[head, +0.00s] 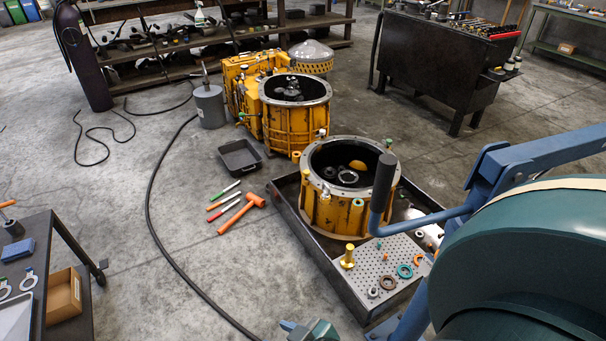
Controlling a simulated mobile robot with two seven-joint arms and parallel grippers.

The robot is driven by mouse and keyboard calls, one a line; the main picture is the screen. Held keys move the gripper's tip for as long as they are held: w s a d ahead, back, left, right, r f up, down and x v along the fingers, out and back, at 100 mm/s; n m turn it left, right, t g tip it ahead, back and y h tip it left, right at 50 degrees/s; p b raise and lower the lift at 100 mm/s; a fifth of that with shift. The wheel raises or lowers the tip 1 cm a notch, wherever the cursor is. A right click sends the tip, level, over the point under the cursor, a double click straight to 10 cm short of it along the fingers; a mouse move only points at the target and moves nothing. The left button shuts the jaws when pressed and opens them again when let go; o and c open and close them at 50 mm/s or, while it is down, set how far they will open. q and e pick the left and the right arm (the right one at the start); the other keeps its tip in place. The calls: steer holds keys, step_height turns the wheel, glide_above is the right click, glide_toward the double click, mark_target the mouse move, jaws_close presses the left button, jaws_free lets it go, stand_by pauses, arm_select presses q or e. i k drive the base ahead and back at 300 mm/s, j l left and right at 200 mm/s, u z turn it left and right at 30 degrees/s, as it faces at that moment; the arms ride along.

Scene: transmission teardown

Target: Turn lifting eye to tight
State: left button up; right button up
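I cannot clearly pick out a lifting eye. A yellow open-topped transmission housing (325,214) stands in a dark tray (316,247), right of centre. Small fittings sit around its metal rim, too small to identify. A second yellow housing (287,126) stands behind it. On the perforated plate (399,254) in front lie a brass-coloured upright part (348,257), a teal ring (405,271) and other small rings. A large teal rounded body fills the lower right and hides part of the floor and tray.
A blue frame (540,155) and a black-handled lever (383,182) reach across the right side. An orange hammer (237,214), markers and a black pan (239,155) lie on the floor. A dark cart (60,238) stands at left. Open floor with a cable lies between.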

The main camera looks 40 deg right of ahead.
mark_target(324, 195)
steer(key=i+z, duration=0.35)
steer(key=i, duration=0.4)
steer(key=i+j+z, duration=0.2)
steer(key=i+z, duration=0.15)
steer(key=i, duration=0.4)
steer(key=i+l+u, duration=0.2)
steer(key=i, duration=0.3)
steer(key=i+l+u, duration=0.2)
steer(key=i, duration=0.3)
steer(key=u, duration=8.7)
